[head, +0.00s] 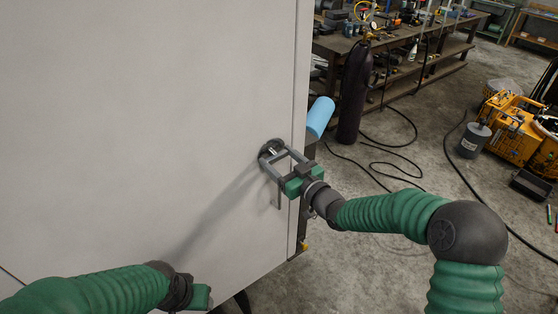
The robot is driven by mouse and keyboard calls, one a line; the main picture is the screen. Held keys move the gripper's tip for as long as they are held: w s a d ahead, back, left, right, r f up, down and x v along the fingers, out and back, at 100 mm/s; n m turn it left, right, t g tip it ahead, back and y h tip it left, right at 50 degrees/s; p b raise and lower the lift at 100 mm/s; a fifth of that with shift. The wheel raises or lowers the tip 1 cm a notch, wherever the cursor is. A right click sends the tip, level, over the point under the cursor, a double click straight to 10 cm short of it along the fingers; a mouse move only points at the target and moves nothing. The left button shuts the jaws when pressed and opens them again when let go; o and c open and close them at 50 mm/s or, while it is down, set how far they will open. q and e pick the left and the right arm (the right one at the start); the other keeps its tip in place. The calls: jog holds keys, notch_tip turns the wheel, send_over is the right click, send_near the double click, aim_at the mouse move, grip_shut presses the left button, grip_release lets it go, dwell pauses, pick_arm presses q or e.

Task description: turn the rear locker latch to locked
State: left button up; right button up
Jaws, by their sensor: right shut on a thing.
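The rear locker (130,110) fills the left of the head view as a large pale grey panel. Its latch (271,148) is a dark round fitting near the panel's right edge, partly hidden by my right gripper. My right gripper (272,155) has its fingertips at the latch and is shut on it. Whether the latch stands at locked or unlocked cannot be told. My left gripper (200,297) is low in front of the panel, at the bottom edge of the view; its fingers are hidden, so its opening cannot be told.
A light blue cylinder (320,116) shows just beyond the locker's right edge. A dark gas cylinder (355,92) stands by a cluttered workbench (440,62). Black hoses lie on the concrete floor. Yellow equipment (510,118) and a grey canister (474,140) are at right.

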jog(key=n+b, duration=0.2)
jog(key=b, duration=0.1)
jog(key=n+b, duration=0.2)
jog(key=b, duration=0.2)
jog(key=n+b, duration=0.2)
jog(key=b, duration=0.2)
jog(key=shift+s+a+f, duration=0.1)
jog(key=shift+f, duration=0.15)
jog(key=n+b, duration=0.7)
jog(key=b, duration=0.2)
jog(key=shift+s, duration=0.1)
jog(key=n+b, duration=0.3)
jog(key=shift+n, duration=0.4)
jog(key=shift+n+b, duration=0.4)
jog(key=shift+b, duration=0.05)
jog(key=shift+f, duration=0.1)
jog(key=o, duration=1.1)
jog(key=shift+s, duration=0.1)
jog(key=shift+o, duration=1.2)
jog(key=shift+a, duration=0.1)
